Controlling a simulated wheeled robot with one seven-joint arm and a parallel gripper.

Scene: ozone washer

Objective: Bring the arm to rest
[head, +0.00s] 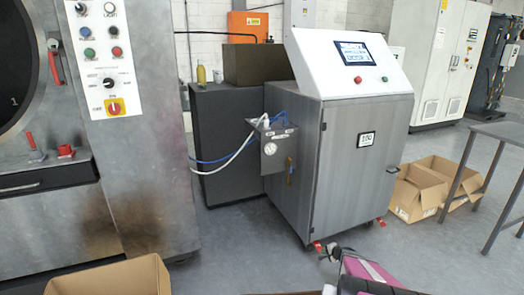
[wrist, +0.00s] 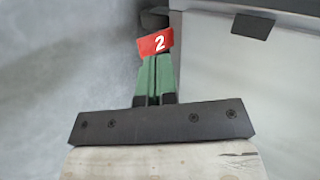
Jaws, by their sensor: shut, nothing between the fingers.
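My gripper (head: 329,252) is low in front of the steel ozone washer cabinet (head: 345,160), near its front left bottom corner in the head view. In the wrist view its two green fingers (wrist: 157,62) are pressed together with nothing between them. A red tag marked 2 (wrist: 155,42) shows just past the fingertips. I cannot tell whether they touch it. Red parts also show at the cabinet's feet (head: 318,247) in the head view. My magenta arm link comes in from the bottom edge.
Open cardboard boxes (head: 418,192) stand right of the cabinet, beside a metal table (head: 500,131). Another box (head: 118,277) is at the bottom left. A large machine with a control panel (head: 105,60) fills the left. Blue and white hoses run to the cabinet's left side.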

